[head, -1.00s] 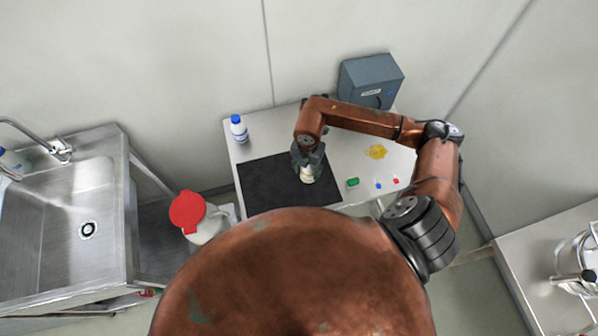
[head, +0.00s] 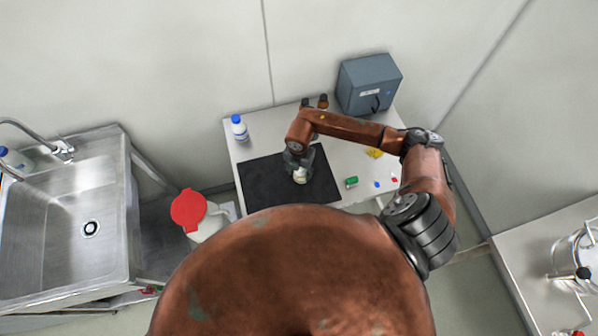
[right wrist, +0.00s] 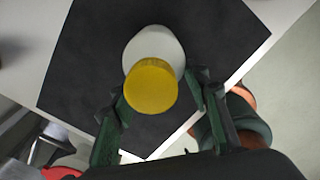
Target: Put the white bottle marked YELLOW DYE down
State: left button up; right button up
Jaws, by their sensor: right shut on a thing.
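The white bottle (head: 300,178) is at my right gripper (head: 297,168), over the black mat (head: 262,184) on the table. In the right wrist view the bottle shows a yellow cap (right wrist: 151,86) and a white body (right wrist: 155,42). The two green and dark fingers of my right gripper stand on either side of it, shut on it. Its marking does not show. I cannot tell whether its base touches the mat. My left gripper is not in view.
A white bottle with a blue cap (head: 239,128) stands at the table's left. A grey box (head: 369,84) stands at the back right. Small green (head: 351,182), blue and red items lie right of the mat. The mat's left part is clear.

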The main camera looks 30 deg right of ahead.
aim_at(299, 172)
jog(key=o, duration=1.4)
jog(key=shift+r, duration=0.3)
notch_tip(299, 172, up, 10)
jog(key=shift+r+b, duration=0.2)
jog(key=shift+b, duration=0.65)
jog(key=shift+r, duration=0.6)
jog(key=shift+a, duration=0.1)
